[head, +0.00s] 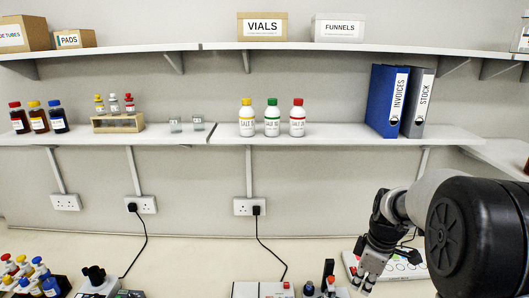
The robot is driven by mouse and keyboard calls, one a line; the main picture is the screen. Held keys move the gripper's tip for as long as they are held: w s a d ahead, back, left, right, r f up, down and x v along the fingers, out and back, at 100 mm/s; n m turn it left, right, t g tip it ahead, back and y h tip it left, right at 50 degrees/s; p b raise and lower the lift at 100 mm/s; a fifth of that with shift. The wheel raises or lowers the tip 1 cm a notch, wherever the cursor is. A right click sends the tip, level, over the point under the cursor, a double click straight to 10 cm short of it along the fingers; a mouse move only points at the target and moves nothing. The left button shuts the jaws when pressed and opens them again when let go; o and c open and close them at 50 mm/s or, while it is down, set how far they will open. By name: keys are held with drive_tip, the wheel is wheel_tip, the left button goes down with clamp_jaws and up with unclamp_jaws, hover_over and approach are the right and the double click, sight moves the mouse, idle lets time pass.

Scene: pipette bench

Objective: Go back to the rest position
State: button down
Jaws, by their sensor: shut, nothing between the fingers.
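My gripper (365,284) is at the lower right of the head view, at the end of my arm, pointing down over the bench near a white device with round buttons. Its fingers are small in the picture and hold nothing that I can see. The lower part of the bench is cut off by the frame's bottom edge.
On the bench (190,258) stand a group of capped bottles (30,275), a black-knobbed device (97,283), a grey-white box (262,290) and a white panel (405,266). The lower shelf (340,134) carries bottles and binders. The bench's middle back is clear apart from two cables.

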drive_tip(key=s+a+r+m+t+b, duration=0.1)
drive_tip(key=s+a+r+m+b, duration=0.25)
drive_tip(key=s, duration=0.35)
drive_tip(key=s+a+f+m+t+b, duration=0.1)
drive_tip(key=s+a+m+b, duration=0.1)
drive_tip(key=s, duration=0.4)
drive_tip(key=s+a+f+m+b, duration=0.2)
drive_tip(key=s+m+b, duration=0.1)
drive_tip(key=s+b, duration=0.2)
drive_tip(key=s+a+f+m+t+b, duration=0.1)
drive_tip(key=s+a+f+m+b, duration=0.1)
drive_tip(key=s, duration=0.7)
drive_tip(key=shift+s+a+f+m+t+h+b, duration=0.2)
drive_tip(key=shift+a+f+m+t+h+b, duration=0.1)
drive_tip(key=shift+a+m+b, duration=0.25)
drive_tip(key=shift+w, duration=0.1)
idle(1.1)
